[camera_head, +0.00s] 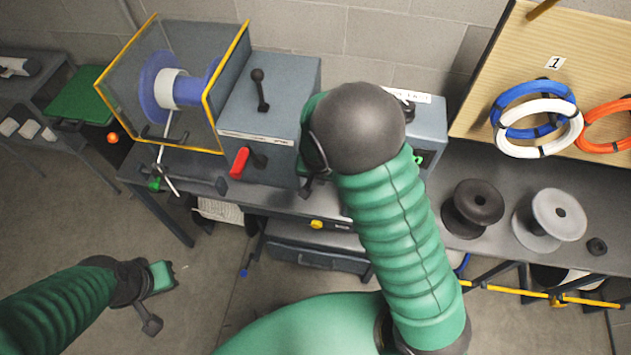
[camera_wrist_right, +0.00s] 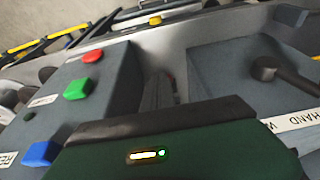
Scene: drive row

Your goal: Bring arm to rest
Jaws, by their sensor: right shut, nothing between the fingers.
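My right arm reaches up from the bottom of the head view, and its dark wrist hides much of the hand. The right gripper (camera_head: 312,188) shows at the left below the wrist, over the bench edge beside the grey machine housing (camera_head: 285,85). In the right wrist view the fingers (camera_wrist_right: 160,92) are together and empty, between a button box (camera_wrist_right: 100,80) and a grey housing with a black lever (camera_wrist_right: 265,68). My left gripper (camera_head: 165,278) is at the lower left over the floor, empty-looking; its finger gap is unclear.
A guarded blue spool (camera_head: 158,85), a red-handled lever (camera_head: 240,162) and a black-knobbed lever (camera_head: 259,88) are at the left. Dark (camera_head: 475,207) and grey reels (camera_head: 555,215) stand on the right bench. Cable coils (camera_head: 537,125) hang behind. Open floor lies at the lower left.

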